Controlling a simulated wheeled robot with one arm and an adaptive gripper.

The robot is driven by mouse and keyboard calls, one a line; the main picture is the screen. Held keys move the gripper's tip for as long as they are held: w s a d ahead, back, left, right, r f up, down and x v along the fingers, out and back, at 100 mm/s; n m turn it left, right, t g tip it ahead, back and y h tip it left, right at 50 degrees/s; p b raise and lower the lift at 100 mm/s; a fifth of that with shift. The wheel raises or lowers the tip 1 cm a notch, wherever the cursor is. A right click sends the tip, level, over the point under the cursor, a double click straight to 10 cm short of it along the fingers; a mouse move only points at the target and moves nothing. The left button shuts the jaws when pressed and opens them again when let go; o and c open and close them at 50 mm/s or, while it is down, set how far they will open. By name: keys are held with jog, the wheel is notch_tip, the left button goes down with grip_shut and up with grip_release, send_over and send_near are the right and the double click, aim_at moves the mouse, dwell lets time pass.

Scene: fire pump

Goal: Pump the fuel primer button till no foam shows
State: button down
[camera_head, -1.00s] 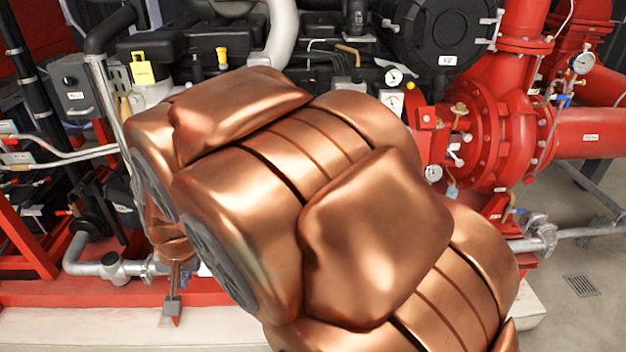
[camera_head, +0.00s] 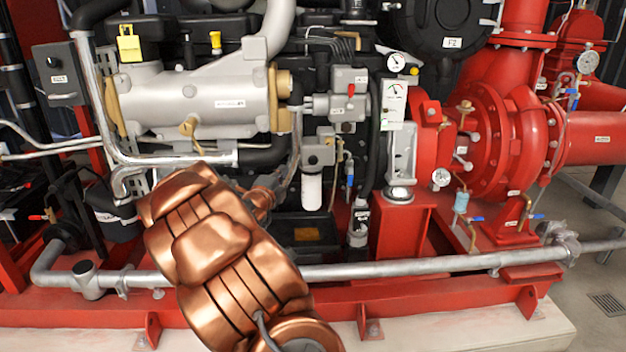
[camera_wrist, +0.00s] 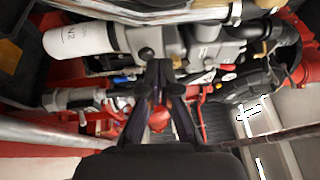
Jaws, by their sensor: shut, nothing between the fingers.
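A white filter canister (camera_head: 312,192) hangs under a grey filter head (camera_head: 318,150) at the middle of the engine. In the wrist view the same canister (camera_wrist: 78,38) lies sideways at upper left. A small dark round knob (camera_wrist: 147,53) shows on the grey head there; I take it as the primer button but cannot be sure. My gripper (camera_wrist: 160,68) is shut and empty, its tips close to this knob in the picture. Contact cannot be told. In the head view my arm hides most of the gripper. I cannot make out any foam.
A slim filter with a dark top (camera_head: 358,222) stands right of the canister. A long grey pipe (camera_head: 420,266) crosses low in front, above the red base frame (camera_head: 450,306). A red pump housing (camera_head: 492,140) and gauges (camera_head: 396,63) are at right. Hoses crowd the left.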

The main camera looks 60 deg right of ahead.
aim_at(313, 160)
jog(key=s+d+f+m+g+h+b, duration=0.2)
jog(key=s+d+m+g+h+b, duration=0.1)
jog(key=s, duration=0.5)
jog(key=d+m+g+h, duration=0.1)
jog(key=m+g+h, duration=0.1)
jog(key=m+g, duration=0.1)
jog(key=shift+s+d+f+m+b, duration=0.15)
jog(key=shift+s+f+m+b, duration=0.1)
jog(key=shift+m+b, duration=0.1)
jog(key=shift+w+d+r, duration=0.1)
jog(key=w+d+p, duration=0.5)
jog(key=d, duration=0.1)
jog(key=shift+w+d+p, duration=0.15)
jog(key=shift+d+p, duration=0.15)
jog(key=shift+d, duration=0.05)
jog(key=shift+w, duration=0.1)
dwell(0.9)
